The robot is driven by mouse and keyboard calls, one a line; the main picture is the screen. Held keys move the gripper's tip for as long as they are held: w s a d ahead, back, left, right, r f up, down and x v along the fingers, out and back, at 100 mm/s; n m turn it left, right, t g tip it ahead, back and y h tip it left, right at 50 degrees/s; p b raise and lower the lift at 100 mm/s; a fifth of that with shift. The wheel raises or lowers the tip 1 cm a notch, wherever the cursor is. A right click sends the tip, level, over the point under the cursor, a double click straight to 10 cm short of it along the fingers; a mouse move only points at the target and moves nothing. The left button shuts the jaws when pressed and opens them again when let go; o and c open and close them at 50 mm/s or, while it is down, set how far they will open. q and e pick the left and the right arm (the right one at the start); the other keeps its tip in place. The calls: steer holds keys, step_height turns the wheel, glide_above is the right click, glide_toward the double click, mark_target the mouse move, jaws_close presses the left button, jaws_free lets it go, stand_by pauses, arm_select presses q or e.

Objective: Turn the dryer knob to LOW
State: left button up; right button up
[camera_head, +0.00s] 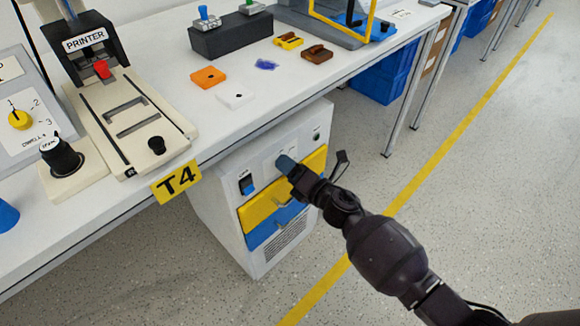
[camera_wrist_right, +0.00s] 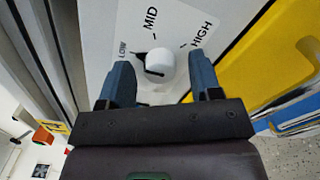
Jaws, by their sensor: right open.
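The dryer (camera_head: 222,208) is a white cabinet under the table edge. Its round white knob (camera_wrist_right: 160,62) shows in the right wrist view on a white dial plate marked LOW, MID and HIGH. LOW is at the left, MID above the knob and HIGH at the right. A dark mark shows on the knob's lower left; I cannot tell for sure which label it points to. My right gripper (camera_head: 285,163) is open at the dryer's front, with one blue finger on each side of the knob (camera_wrist_right: 161,80). In the head view it hides the knob. My left gripper is not in view.
The dryer front has a blue switch (camera_head: 247,185), a yellow drawer (camera_head: 258,212) and a blue panel (camera_head: 262,233). The table above holds a printer (camera_head: 120,110), a yellow knob panel (camera_head: 20,118) and small coloured parts. The floor at the right is clear.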

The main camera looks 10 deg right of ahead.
arm_select(q)
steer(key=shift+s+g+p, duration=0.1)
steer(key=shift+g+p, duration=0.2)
steer(key=shift+p, duration=0.45)
arm_select(e)
steer(key=v, duration=1)
steer(key=shift+s+d, duration=0.2)
steer(key=shift+s, duration=0.15)
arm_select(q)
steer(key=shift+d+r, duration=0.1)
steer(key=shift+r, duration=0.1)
